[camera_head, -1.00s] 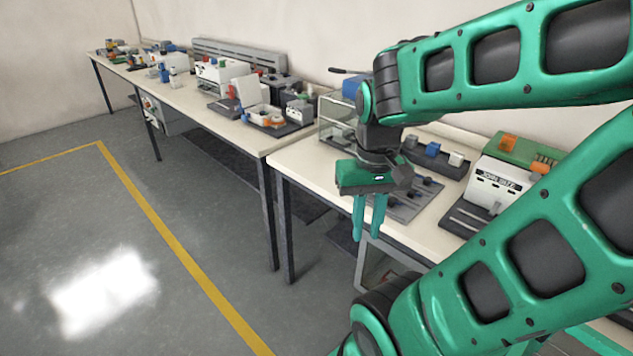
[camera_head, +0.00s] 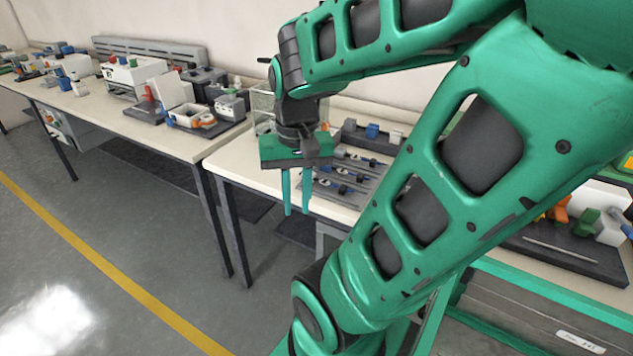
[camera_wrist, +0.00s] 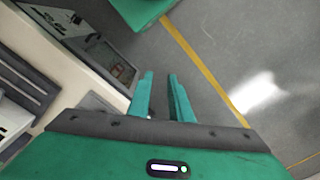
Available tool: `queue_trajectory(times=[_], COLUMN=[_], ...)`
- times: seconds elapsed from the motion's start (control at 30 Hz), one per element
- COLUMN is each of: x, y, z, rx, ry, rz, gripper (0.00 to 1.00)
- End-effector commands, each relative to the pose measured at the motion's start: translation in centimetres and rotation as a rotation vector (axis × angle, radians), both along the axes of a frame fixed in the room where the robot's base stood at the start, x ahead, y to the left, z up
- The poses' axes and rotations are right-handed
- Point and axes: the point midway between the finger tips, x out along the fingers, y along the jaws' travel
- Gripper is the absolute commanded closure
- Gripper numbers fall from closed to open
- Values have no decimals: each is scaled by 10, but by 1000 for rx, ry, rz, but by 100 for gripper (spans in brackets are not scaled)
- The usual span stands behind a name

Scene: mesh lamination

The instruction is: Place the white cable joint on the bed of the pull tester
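My gripper (camera_head: 295,206) hangs fingers down beside the front edge of the near table, over the floor. A small white block (camera_head: 396,137) stands in a dark rack at the back of the near table, right of a blue block (camera_head: 372,131). It may be the white cable joint, but it is too small to tell. I cannot tell which device is the pull tester. My arm hides part of the near table.
A grey plate (camera_head: 322,190) with small blue and white parts lies on the near table (camera_head: 237,165), behind my gripper. A dark tray (camera_head: 590,262) with orange, green and white parts is at right. The left table (camera_head: 110,115) holds several devices. The floor at left is clear.

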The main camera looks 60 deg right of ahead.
Motion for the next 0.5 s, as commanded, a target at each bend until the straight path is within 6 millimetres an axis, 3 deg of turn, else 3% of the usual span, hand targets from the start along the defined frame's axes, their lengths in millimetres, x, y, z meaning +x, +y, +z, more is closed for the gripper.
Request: queue_trajectory(times=[0.3,0.5], x=[47,64], y=[-74,-132], z=[-4,-13], rx=[60,149], ry=[-65,-107], rz=[-760,-1251], gripper=[81,81])
